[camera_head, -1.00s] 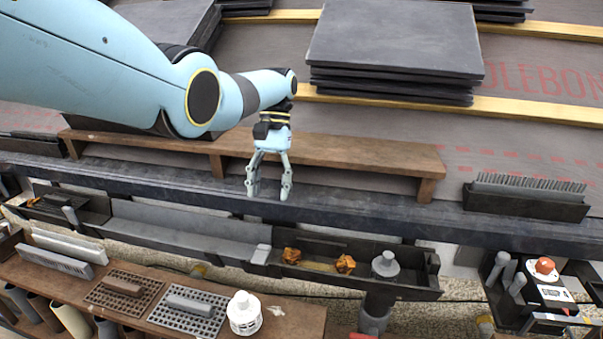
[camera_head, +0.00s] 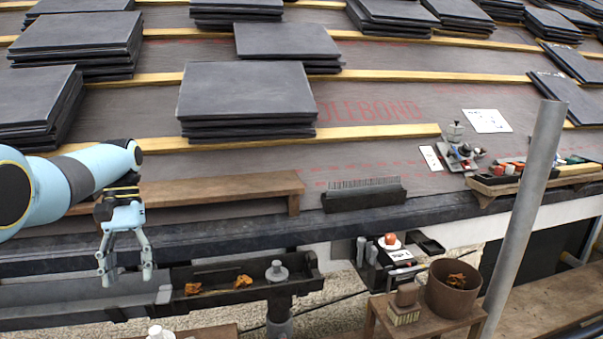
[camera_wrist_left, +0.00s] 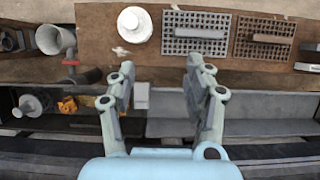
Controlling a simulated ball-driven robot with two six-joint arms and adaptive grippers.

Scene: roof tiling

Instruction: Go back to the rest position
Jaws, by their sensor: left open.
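My left gripper (camera_head: 126,280) hangs at the lower left of the head view, in front of the dark ledge and over the gutter (camera_head: 72,297). Its two fingers are spread apart and nothing is between them. In the left wrist view the gripper (camera_wrist_left: 160,82) also shows open and empty, with the gutter and a brown plank below it. My left arm comes in from the left edge. My right gripper is in neither view.
A wooden bench (camera_head: 225,187) stands close behind the gripper. Slate stacks (camera_head: 247,95) lie on the battened roof. A brush (camera_head: 364,195) rests on the ledge. A grey pole (camera_head: 527,205) rises at the right. A white container (camera_wrist_left: 135,24) sits on the plank.

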